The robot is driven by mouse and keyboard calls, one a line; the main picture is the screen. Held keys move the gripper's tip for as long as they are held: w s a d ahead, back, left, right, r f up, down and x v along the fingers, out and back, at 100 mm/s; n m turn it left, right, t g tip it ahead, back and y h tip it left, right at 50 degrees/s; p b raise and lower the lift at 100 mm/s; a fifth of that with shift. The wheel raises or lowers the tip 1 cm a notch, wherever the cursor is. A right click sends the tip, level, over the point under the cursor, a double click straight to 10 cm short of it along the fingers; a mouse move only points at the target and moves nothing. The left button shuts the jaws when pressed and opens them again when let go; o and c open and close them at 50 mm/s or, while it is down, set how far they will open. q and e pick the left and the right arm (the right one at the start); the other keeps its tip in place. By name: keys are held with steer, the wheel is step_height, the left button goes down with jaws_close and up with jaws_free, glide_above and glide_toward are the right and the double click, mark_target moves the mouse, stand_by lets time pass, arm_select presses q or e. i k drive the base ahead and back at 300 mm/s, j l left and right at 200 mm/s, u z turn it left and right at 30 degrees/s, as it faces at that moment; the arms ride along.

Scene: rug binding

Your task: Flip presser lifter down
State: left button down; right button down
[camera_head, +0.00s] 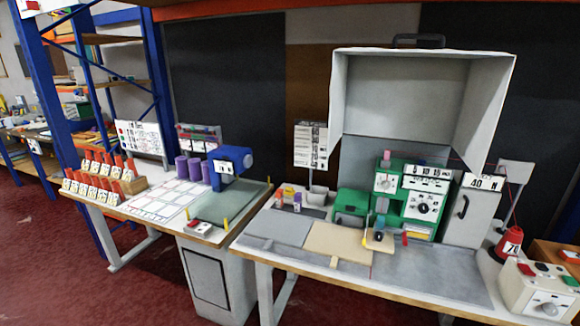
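The green sewing machine (421,206) stands on the right-hand table under an open, pale box-shaped hood. Its head with the needle and presser area (380,212) is at the left of its body. A small dark part on a tan block (378,237) sits below the head. A small red piece (416,236) lies at the machine's lower front. The presser lifter is too small to make out, so I cannot tell whether it is up or down. Neither of my grippers shows in this view.
The right-hand table (400,292) carries a beige rug piece (340,243), a red thread cone (510,243) and a white control box (538,292). The raised hood (340,95) encloses the machine's back. The left table holds a blue device (232,160) and several red-topped items.

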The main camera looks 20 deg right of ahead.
mark_target(388, 230)
steer(key=z, duration=0.95)
